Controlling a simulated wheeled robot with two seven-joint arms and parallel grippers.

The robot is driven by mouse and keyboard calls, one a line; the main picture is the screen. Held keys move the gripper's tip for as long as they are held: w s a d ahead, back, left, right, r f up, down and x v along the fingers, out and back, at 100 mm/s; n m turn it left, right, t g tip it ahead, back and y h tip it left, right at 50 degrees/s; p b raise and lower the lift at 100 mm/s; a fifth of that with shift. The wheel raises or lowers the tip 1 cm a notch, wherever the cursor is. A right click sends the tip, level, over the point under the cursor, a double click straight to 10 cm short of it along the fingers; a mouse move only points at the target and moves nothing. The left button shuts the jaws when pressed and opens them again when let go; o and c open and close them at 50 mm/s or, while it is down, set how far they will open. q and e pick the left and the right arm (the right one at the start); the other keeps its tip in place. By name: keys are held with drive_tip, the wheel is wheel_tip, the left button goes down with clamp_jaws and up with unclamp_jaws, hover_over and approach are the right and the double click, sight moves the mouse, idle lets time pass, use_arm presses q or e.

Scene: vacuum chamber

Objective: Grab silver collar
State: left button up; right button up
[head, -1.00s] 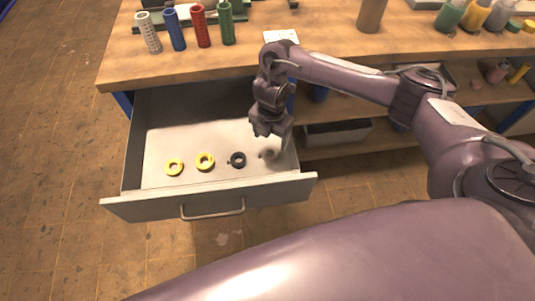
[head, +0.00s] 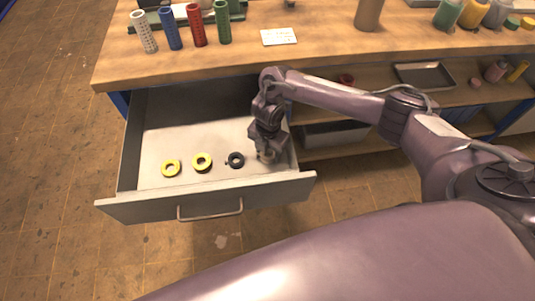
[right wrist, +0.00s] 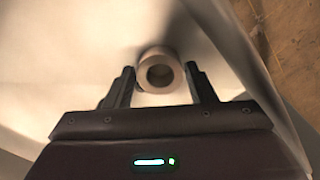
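The silver collar (right wrist: 160,72) is a small ring with a round hole on the drawer floor. In the right wrist view it sits between the tips of my right gripper (right wrist: 160,88), with a narrow gap visible on each side. The fingers are open around it. In the head view my right gripper (head: 268,156) reaches down into the right side of the open drawer and mostly hides the collar. My left gripper is not in view.
The drawer's right wall is close to the gripper. The workbench top (head: 300,60) is above.

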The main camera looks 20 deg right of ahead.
drive_tip(key=c, duration=0.7)
drive_tip(key=shift+r, duration=0.1)
